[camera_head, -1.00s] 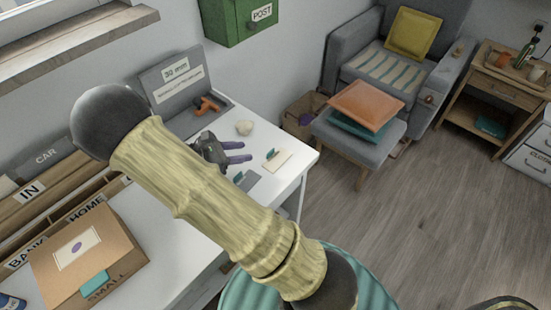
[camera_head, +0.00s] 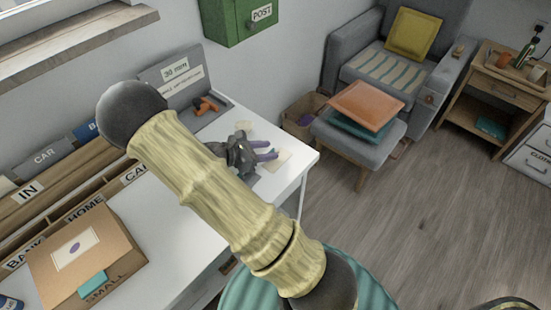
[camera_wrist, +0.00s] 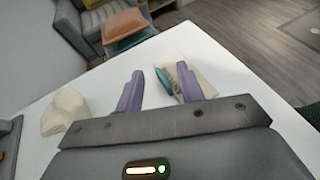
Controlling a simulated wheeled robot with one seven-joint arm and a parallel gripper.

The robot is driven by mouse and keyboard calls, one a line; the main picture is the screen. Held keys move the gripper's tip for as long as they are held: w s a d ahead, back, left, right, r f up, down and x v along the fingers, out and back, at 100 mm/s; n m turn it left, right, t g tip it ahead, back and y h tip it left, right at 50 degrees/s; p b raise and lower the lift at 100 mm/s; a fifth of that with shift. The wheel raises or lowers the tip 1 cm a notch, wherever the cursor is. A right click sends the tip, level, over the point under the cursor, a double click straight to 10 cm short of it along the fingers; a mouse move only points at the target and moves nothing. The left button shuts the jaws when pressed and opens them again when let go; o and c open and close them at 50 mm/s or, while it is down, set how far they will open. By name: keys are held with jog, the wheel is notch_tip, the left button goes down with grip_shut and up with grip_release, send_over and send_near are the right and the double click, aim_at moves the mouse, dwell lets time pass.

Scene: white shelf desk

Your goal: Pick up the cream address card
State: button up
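The cream address card (camera_wrist: 201,78) lies flat on the white desk, with a teal tab (camera_wrist: 164,80) at its left side. In the head view the card (camera_head: 284,160) is partly covered by my gripper. My gripper (camera_wrist: 160,73) is open, with its two purple fingers apart and nothing held. It also shows in the head view (camera_head: 273,150), low over the desk. In the wrist view the teal tab appears between the fingers, and the right finger overlaps the card's left part. I cannot tell whether the fingers touch it.
A crumpled pale lump (camera_wrist: 64,112) sits left of my gripper. An orange-handled tool (camera_head: 205,105) lies by the grey sign board at the back. A cardboard box (camera_head: 84,258) and wooden sorter stand at the left. The desk edge is close beyond the card.

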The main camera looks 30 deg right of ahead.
jog(key=shift+d+f, duration=0.2)
jog(key=shift+d, duration=0.3)
jog(key=shift+c, duration=0.5)
grip_shut()
